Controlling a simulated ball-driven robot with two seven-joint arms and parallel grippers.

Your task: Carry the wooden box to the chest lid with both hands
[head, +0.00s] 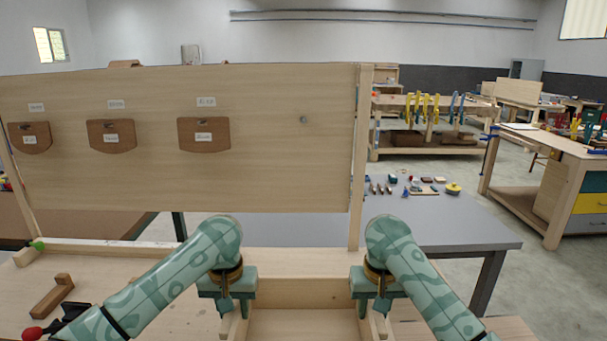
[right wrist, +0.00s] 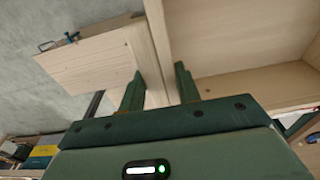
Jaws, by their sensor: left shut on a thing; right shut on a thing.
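The wooden box (head: 303,325) is pale and open-topped, low in the middle of the head view, its lower part cut off by the frame edge. My left gripper (head: 227,305) is at its left side wall and my right gripper (head: 377,302) at its right side wall, both shut on it. In the right wrist view the fingers of my right gripper (right wrist: 158,90) stand on either side of the box's wall (right wrist: 157,45), with the inside of the box to the right. I cannot tell which surface is the chest lid.
A big upright wooden panel (head: 270,130) with brown labelled pockets stands behind the box. A grey table (head: 450,228) with small items is at the back right. A small wooden block (head: 52,296) lies at the left. Open floor shows at the right.

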